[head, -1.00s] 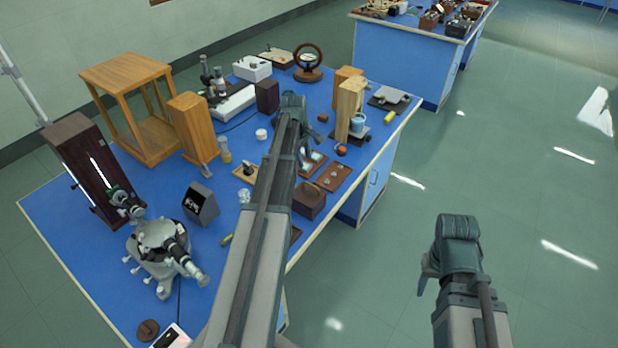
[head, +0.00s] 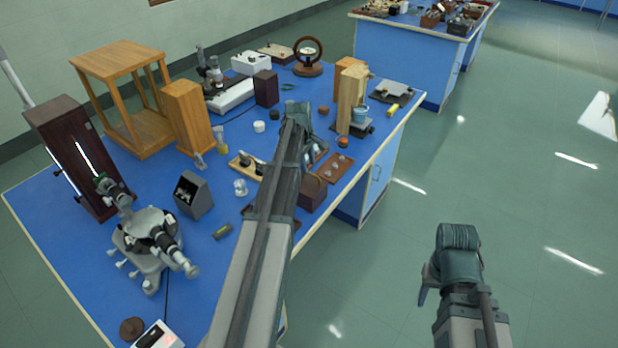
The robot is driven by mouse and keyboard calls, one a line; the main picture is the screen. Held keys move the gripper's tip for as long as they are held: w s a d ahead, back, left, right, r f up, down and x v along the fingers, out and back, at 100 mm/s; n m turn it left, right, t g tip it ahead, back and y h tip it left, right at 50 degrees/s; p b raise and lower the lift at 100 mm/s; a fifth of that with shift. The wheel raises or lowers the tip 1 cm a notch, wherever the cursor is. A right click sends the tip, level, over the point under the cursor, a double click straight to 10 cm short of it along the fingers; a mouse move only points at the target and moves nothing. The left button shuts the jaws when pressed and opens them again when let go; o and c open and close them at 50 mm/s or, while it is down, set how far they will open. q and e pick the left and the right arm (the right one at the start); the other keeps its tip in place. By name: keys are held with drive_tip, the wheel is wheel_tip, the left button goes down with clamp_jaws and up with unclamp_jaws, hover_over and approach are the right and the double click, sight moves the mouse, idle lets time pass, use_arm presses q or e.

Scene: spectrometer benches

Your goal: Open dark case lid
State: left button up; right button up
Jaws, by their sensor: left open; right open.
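A small dark brown box (head: 312,193) with a closed top, which may be the dark case, sits near the table's right edge. A taller dark block (head: 266,88) stands farther back, and a dark slanted-face box (head: 193,195) stands to the left; I cannot tell for sure which is the case. My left gripper (head: 308,155) is open above the table, just beyond the small brown box; its fingers are mostly hidden by my arm. I cannot tell whether it touches anything. My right gripper (head: 430,285) is open over the floor, right of the table, away from everything.
The blue-topped table (head: 60,215) is crowded. A spectrometer (head: 150,245) stands front left, a tall dark cabinet (head: 75,155) and wooden frame (head: 120,62) behind it. A brown board (head: 335,168) lies right of my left arm, with wooden blocks (head: 352,98) beyond. The floor on the right is clear.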

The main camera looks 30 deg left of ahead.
sight(310, 173)
use_arm(q)
drive_tip(key=f+b, duration=0.2)
drive_tip(key=f, duration=0.1)
drive_tip(key=shift+w+f, duration=0.15)
drive_tip(key=shift+w, duration=0.2)
use_arm(e)
wheel_tip(310, 173, down, 3)
drive_tip(key=shift+f, duration=0.1)
use_arm(q)
drive_tip(key=shift+c, duration=0.2)
clamp_jaws()
idle(0.7)
